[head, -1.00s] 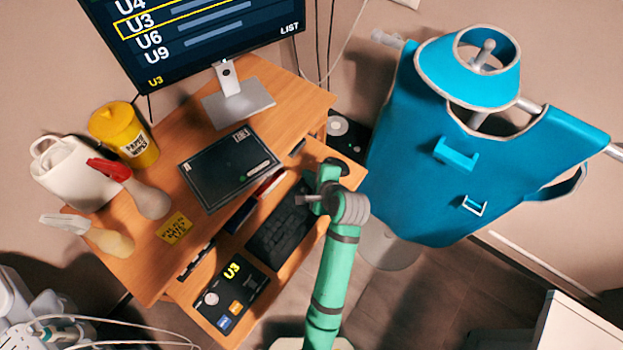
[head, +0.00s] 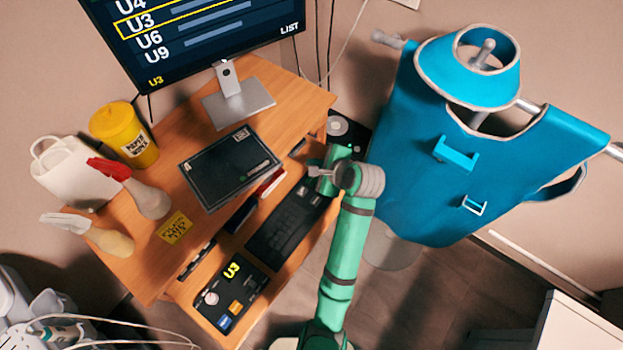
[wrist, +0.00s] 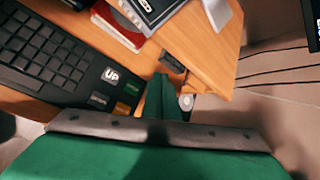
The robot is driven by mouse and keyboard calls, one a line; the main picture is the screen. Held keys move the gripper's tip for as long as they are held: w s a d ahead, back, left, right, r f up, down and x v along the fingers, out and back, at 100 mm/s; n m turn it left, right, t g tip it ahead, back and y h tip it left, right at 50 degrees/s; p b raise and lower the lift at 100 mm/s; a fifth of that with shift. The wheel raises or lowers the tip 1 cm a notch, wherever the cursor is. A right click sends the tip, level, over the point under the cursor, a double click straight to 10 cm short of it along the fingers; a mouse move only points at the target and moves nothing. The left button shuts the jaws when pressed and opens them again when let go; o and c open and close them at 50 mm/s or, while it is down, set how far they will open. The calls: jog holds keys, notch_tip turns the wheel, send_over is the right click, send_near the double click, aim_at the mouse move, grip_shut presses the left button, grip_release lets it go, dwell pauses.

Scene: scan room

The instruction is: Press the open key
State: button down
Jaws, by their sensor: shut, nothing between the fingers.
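A black keyboard (head: 290,222) lies on the pulled-out shelf of the wooden desk. A control panel (head: 232,290) with a U3 display, a knob, and blue and orange keys lies at the shelf's front left. I cannot tell which key is the open key. My gripper (head: 326,172) is shut and empty, beyond the keyboard's right end; its green fingers (wrist: 160,98) show in the wrist view.
A monitor (head: 205,35) listing U3 stands at the desk's back. A blue apron (head: 480,160) hangs at the right.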

aim_at(314, 183)
jog(key=shift+d+f, duration=0.1)
jog(key=shift+f, duration=3.5)
jog(key=shift+f, duration=0.1)
jog(key=shift+f, duration=0.3)
jog(key=shift+f, duration=0.15)
